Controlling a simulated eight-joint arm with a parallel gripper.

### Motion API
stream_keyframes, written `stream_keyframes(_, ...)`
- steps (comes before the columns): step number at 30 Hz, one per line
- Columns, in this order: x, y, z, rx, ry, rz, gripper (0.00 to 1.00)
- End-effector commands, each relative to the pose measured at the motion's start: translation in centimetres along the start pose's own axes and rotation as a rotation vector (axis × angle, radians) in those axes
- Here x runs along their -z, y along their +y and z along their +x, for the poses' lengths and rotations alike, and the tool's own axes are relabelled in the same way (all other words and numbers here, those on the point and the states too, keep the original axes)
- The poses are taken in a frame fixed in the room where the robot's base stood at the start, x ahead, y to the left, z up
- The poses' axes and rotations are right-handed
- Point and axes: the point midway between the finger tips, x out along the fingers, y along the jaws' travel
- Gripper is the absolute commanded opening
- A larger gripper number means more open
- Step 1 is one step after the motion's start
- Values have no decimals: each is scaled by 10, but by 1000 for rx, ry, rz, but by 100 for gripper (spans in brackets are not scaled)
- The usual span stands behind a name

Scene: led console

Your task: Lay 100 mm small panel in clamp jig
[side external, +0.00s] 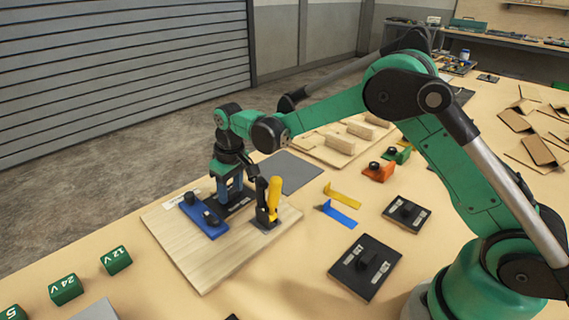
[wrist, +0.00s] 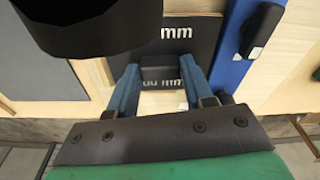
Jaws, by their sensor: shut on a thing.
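The wooden clamp jig (side external: 215,262) has a blue bar (side external: 203,216) with a black knob on its left and a yellow-handled clamp (side external: 268,203) on its right. The yellow handle stands upright. A black panel (side external: 240,203) with white marking is between them, under my gripper (side external: 233,197). In the wrist view, my gripper's blue fingers (wrist: 163,85) are shut on the black knob (wrist: 164,70) of the panel (wrist: 190,42). White "mm" lettering shows on it. The blue bar (wrist: 233,50) runs close beside the panel. Whether the panel rests fully on the board is hidden.
Two other black panels with knobs, a larger one (side external: 364,267) and a smaller one (side external: 406,212), lie right of the jig. Blue (side external: 338,215) and yellow (side external: 343,194) angled pieces lie nearer it. Green voltage blocks (side external: 66,289) stand front left. A grey sheet (side external: 290,172) lies behind.

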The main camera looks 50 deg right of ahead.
Motion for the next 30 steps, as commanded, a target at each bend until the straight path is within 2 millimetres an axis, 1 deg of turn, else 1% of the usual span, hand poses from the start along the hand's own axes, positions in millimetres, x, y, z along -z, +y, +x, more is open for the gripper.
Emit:
stream_keyframes(5, 0, 0, 0, 0, 0, 0, 0)
stream_keyframes(6, 0, 0, 0, 0, 0, 0, 54)
stream_keyframes(8, 0, 0, 0, 0, 0, 0, 71)
stream_keyframes(9, 0, 0, 0, 0, 0, 0, 83)
stream_keyframes(17, 0, 0, 0, 0, 0, 0, 83)
stream_keyframes(20, 0, 0, -5, 0, 0, 0, 83)
stream_keyframes(23, 0, 0, -18, 0, 0, 0, 83)
stream_keyframes(27, 0, 0, -39, 0, 0, 0, 83)
stream_keyframes(30, 0, 0, -50, 0, 0, 0, 83)
